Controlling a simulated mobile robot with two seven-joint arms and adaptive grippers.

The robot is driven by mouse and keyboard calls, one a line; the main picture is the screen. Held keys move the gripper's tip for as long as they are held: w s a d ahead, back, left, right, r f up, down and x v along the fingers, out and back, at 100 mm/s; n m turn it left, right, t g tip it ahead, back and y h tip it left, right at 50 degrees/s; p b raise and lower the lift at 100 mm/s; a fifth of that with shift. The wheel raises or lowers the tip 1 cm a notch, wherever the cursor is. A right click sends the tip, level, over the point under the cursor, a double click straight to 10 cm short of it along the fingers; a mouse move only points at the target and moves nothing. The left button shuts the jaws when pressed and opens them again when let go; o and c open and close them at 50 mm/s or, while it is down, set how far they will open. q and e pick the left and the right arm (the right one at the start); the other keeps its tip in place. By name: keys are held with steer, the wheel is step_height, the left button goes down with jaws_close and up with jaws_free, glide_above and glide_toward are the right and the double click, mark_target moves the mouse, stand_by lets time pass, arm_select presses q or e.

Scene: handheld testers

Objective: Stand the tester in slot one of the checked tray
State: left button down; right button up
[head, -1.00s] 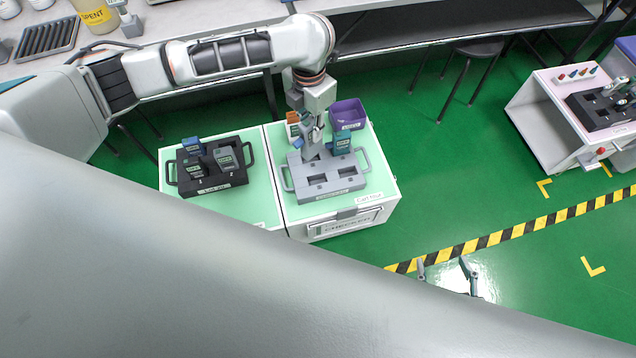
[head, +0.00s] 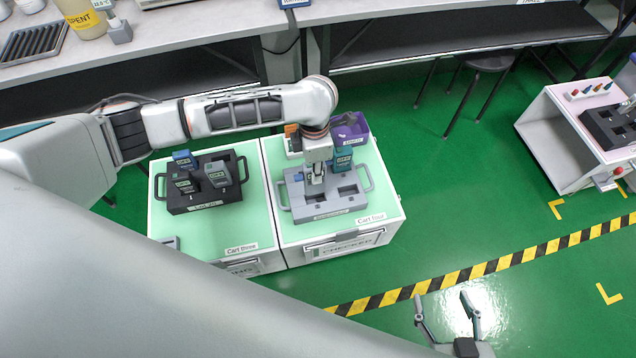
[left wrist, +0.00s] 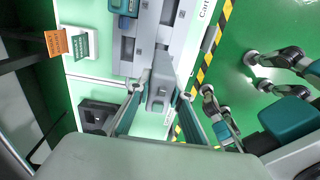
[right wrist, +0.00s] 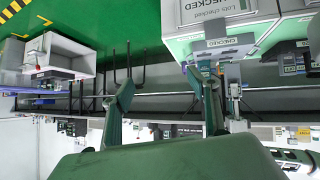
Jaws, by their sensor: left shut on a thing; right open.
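The grey checked tray (head: 340,209) sits on the right-hand cart. My left gripper (head: 316,178) is over the tray's left part, pointing down, shut on a grey tester. The held tester (left wrist: 160,88) shows between the fingers in the left wrist view, over the tray (left wrist: 127,55). My arm hides much of it from the head, so I cannot tell whether its foot is in a slot. My right gripper (head: 447,318) is open and empty, far from the tray.
A dark tray (head: 207,207) with several testers stands on the left-hand cart. Behind the checked tray are a purple bin (head: 358,125) and an orange item (head: 292,130). A bench runs behind the carts.

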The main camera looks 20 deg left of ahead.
mark_target(315, 186)
arm_select(q)
step_height(315, 186, down, 3)
steer(key=shift+f+b, duration=0.1)
steer(key=shift+b, duration=0.25)
steer(key=shift+f, duration=0.6)
steer(key=f+b, duration=0.1)
steer(key=f, duration=0.2)
steer(key=shift+s+f+b, duration=0.15)
steer(key=shift+s+b, duration=0.05)
steer(key=shift+b, duration=0.15)
steer(key=shift+w+f, duration=0.2)
steer(key=shift+f, duration=0.5)
steer(key=shift+r, duration=0.1)
steer(key=c, duration=1.8)
jaws_free()
steer(key=shift+f+b, duration=0.2)
steer(key=shift+b, duration=0.1)
arm_select(e)
steer(key=a, duration=0.1)
steer(key=w+r, duration=0.1)
steer(key=a, duration=0.1)
steer(key=shift+w+a+r+t+y, duration=0.25)
steer(key=shift+a+r+t+y, duration=0.05)
steer(key=shift+t+y, duration=0.1)
